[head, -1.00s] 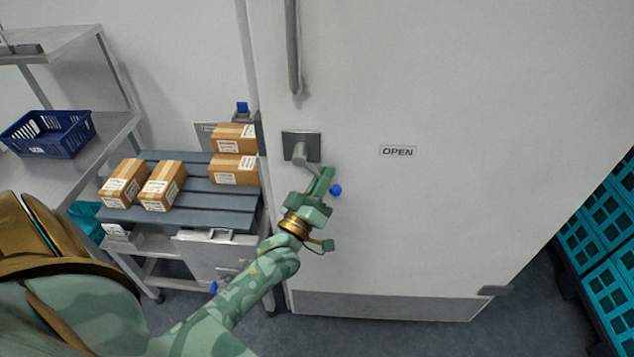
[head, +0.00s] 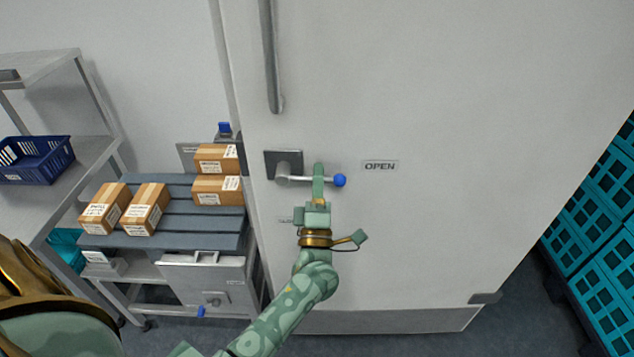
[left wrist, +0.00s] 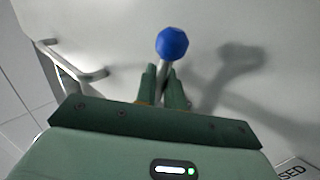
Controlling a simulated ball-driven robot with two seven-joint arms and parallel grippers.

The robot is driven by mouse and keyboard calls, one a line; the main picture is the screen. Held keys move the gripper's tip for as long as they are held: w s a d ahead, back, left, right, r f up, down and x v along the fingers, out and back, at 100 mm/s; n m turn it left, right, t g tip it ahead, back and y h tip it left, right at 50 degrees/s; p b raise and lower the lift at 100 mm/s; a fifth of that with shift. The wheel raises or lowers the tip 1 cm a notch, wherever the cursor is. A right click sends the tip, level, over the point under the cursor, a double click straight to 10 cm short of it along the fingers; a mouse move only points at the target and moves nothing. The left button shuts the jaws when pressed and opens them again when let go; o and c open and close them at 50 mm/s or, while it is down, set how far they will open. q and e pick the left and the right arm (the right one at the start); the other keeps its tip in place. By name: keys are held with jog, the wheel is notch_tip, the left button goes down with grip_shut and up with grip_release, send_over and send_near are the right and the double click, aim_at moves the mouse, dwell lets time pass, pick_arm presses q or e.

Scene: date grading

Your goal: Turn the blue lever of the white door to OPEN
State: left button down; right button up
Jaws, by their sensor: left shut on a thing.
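The white door (head: 430,240) fills the middle of the head view. Its lever (head: 300,179) is a grey bar with a blue ball end (head: 340,180), on a square grey plate (head: 283,160). The lever lies about level, pointing right toward the OPEN label (head: 380,167). My left gripper (head: 319,181) is shut on the lever bar, just left of the blue ball. In the left wrist view the blue ball (left wrist: 172,44) sits just beyond the fingertips (left wrist: 163,80). A second label low on the door is partly hidden by my gripper. My right gripper is not in view.
A grey vertical door handle (head: 271,60) is above the lever. Cardboard boxes (head: 146,208) lie on a slatted stand at left, beside a shelf with a blue basket (head: 36,160). Teal crates (head: 600,230) stand at right.

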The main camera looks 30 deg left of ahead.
pick_arm(q)
jog(key=shift+r+n+y, duration=0.25)
jog(key=shift+n+y, duration=0.15)
jog(key=shift+n, duration=0.3)
jog(key=c, duration=1.9)
grip_release()
